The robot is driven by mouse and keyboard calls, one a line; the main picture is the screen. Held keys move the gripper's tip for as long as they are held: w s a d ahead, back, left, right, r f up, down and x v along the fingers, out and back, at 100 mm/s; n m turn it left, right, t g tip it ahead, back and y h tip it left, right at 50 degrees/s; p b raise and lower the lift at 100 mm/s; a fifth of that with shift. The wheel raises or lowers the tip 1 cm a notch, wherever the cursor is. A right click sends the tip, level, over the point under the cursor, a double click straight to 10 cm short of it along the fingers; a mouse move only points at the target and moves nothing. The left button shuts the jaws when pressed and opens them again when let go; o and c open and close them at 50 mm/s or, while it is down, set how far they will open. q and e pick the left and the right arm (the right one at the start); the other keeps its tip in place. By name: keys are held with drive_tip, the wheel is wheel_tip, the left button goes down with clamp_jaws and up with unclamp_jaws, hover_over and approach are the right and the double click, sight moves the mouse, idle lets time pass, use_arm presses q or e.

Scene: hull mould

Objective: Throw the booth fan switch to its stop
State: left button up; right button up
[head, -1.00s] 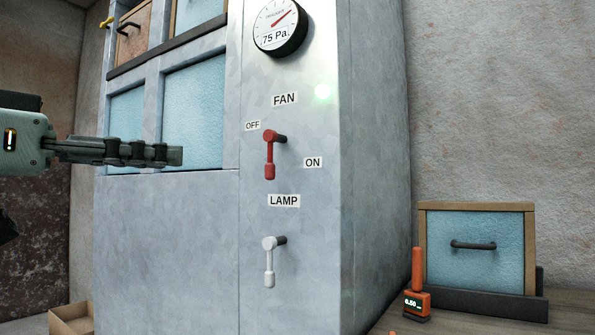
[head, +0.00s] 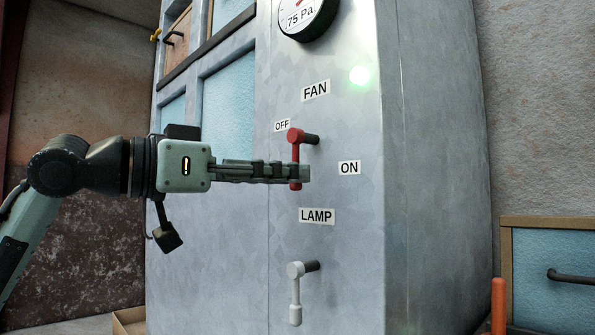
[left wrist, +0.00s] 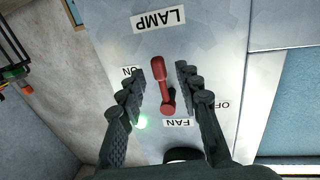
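The red fan switch lever (head: 295,147) hangs down from its dark pivot on the grey metal panel. The OFF label (head: 282,125) is at its upper left and the ON label (head: 349,168) at its right. My left gripper (head: 303,173) reaches in from the left, its fingertips overlapping the lever's lower end. In the left wrist view, the open fingers (left wrist: 160,75) stand on either side of the red lever (left wrist: 160,72), with gaps visible on both sides. My right gripper is in neither view.
The white lamp lever (head: 295,292) hangs below the LAMP label (head: 317,216). A gauge (head: 306,14) reading 75 Pa and a green light (head: 360,75) are above. A blue-faced framed panel (head: 555,265) stands at the right.

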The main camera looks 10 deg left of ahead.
use_arm(q)
drive_tip(key=shift+x, duration=1.3)
clamp_jaws()
